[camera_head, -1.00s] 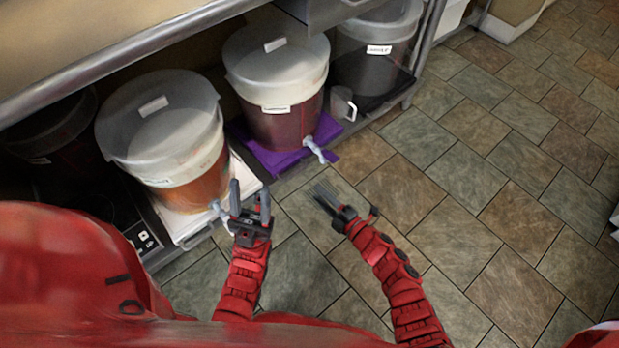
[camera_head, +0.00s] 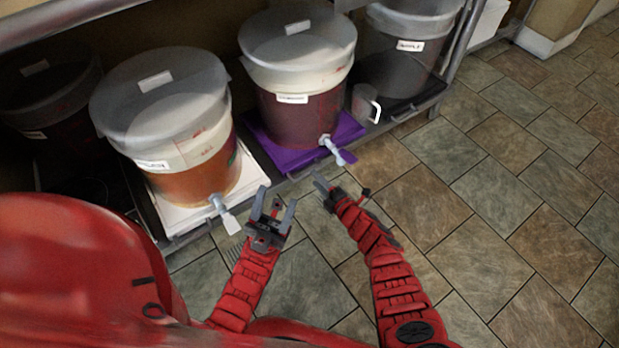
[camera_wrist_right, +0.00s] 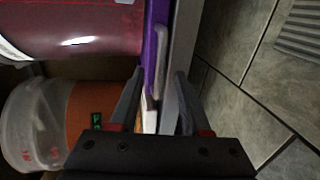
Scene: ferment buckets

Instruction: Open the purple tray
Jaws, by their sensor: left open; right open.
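The purple tray (camera_head: 285,158) sits on the low shelf under a lidded bucket of dark red liquid (camera_head: 298,112). Its front edge and right corner show; the bucket hides most of it. The bucket's pale tap (camera_head: 336,150) hangs over the tray's front edge. My right gripper (camera_head: 324,184) is open just in front of the tray, below the tap, with nothing visibly held. In the right wrist view the purple tray (camera_wrist_right: 151,40) is a narrow strip beyond the open fingers (camera_wrist_right: 157,85). My left gripper (camera_head: 276,208) is open and empty, in front of the white tray.
A bucket of orange liquid (camera_head: 196,180) stands on a white tray (camera_head: 190,217) to the left, its tap (camera_head: 222,210) sticking out near my left gripper. A dark bucket (camera_head: 402,60) and a clear jug (camera_head: 364,103) stand to the right. The tiled floor (camera_head: 480,190) is open at right.

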